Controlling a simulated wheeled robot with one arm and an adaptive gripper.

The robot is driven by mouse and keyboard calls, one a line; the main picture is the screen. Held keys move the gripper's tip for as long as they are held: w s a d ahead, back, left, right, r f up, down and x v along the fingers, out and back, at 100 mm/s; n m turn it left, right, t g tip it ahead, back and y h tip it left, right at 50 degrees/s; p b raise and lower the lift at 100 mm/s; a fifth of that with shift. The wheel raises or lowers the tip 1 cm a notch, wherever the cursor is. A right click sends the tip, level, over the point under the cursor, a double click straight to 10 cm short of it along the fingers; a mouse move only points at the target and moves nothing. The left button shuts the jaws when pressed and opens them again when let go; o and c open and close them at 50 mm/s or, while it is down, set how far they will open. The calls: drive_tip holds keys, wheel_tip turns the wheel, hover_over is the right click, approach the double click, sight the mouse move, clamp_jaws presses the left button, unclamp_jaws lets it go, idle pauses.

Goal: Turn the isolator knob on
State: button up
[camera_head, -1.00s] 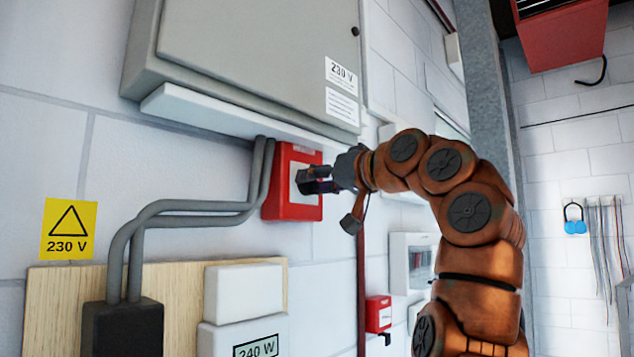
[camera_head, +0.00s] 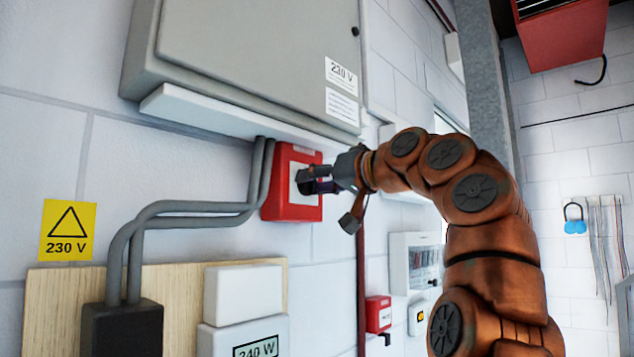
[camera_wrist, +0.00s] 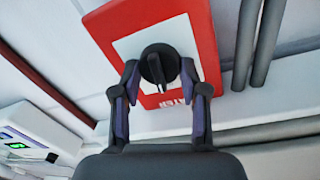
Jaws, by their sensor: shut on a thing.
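The isolator is a red box (camera_head: 284,205) on the white wall, under the grey cabinet. It has a white front plate, and its black round knob (camera_wrist: 158,62) with a raised bar shows in the wrist view. The bar lies near upright in that picture, slightly tilted. My gripper (camera_head: 316,181) reaches the box front from the right. In the wrist view my gripper (camera_wrist: 160,76) has one finger on each side of the knob, shut on it. In the head view the fingers mostly hide the knob. The lettering on the red box (camera_wrist: 205,40) is upside down and partly covered.
The grey 230 V cabinet (camera_head: 255,60) overhangs the isolator from above. Grey conduits (camera_head: 185,207) run close along its left side. A wooden board (camera_head: 190,290) with a 240 W meter (camera_head: 255,349) is below. A smaller red box (camera_head: 378,314) is at lower right.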

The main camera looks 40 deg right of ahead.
drive_tip(key=shift+w+f+m+p, duration=0.15)
drive_tip(key=shift+m+p, duration=0.35)
drive_tip(key=shift+m, duration=0.4)
idle(1.2)
drive_tip(key=shift+r+m+p, duration=0.2)
drive_tip(key=shift+m+p, duration=0.7)
drive_tip(key=shift+m, duration=0.1)
drive_tip(key=m, duration=0.1)
drive_tip(key=m+p, duration=0.1)
drive_tip(key=m, duration=0.1)
drive_tip(key=shift+d+f+g+y, duration=0.1)
drive_tip(key=shift+f+g+y, duration=0.1)
drive_tip(key=shift+g+y, duration=0.1)
drive_tip(key=m, duration=0.4)
drive_tip(key=shift+m, duration=0.3)
drive_tip(key=shift+d+m+y, duration=0.1)
drive_tip(key=shift+m+y, duration=0.3)
drive_tip(key=shift+m, duration=1.3)
drive_tip(key=o, duration=1.1)
